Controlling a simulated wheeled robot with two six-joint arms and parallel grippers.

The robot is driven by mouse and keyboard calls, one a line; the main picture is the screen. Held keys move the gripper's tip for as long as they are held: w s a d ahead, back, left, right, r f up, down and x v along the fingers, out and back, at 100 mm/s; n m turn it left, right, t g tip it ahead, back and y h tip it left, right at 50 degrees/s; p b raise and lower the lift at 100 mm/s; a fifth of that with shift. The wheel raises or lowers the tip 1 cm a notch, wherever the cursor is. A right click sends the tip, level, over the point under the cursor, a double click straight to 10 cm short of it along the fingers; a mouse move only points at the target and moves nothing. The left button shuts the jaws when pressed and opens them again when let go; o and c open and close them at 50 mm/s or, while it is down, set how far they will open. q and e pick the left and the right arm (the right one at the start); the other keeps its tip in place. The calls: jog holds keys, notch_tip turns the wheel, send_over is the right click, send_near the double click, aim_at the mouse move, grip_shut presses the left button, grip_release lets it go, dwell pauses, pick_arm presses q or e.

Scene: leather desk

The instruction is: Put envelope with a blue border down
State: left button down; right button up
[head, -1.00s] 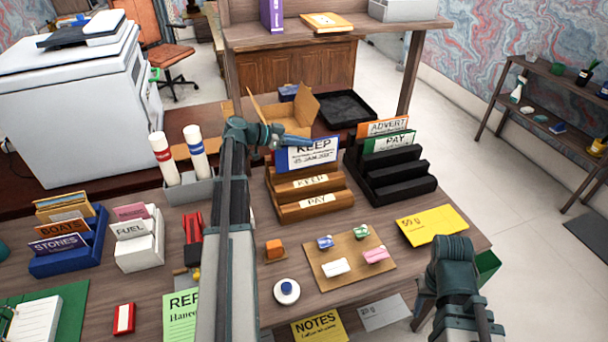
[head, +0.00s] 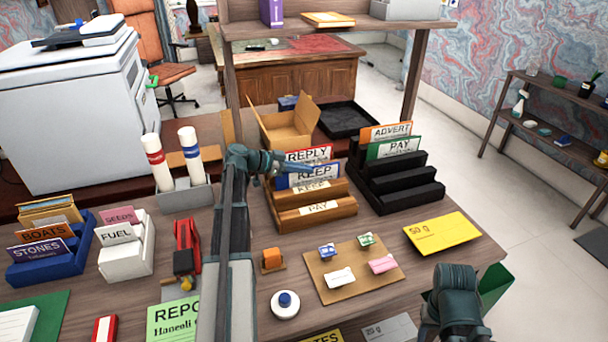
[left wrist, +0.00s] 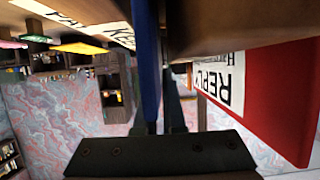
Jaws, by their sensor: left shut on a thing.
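The envelope with a blue border (head: 303,181), marked KEEP, stands upright in the back part of the brown wooden stepped rack (head: 330,212). My left gripper (head: 292,164) is shut on its upper part. In the left wrist view the envelope shows edge-on as a blue strip (left wrist: 148,55) between my fingers (left wrist: 160,112). A red-bordered REPLY envelope (head: 322,153) stands just behind it and also shows in the left wrist view (left wrist: 275,100). The blue envelope's lower edge is hidden. My right gripper (head: 455,295) is at the lower right, its fingertips hidden.
A black stepped rack (head: 400,190) with ADVERT and PAY envelopes stands close on the right. An open cardboard box (head: 285,125) is behind. A holder with two white tubes (head: 185,197) is left of my arm. A tan board (head: 335,285) with small items lies in front.

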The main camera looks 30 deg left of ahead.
pick_arm(q)
jog(key=shift+r, duration=0.1)
jog(key=c, duration=1.5)
grip_release()
jog(key=shift+f, duration=0.2)
jog(key=o, duration=0.5)
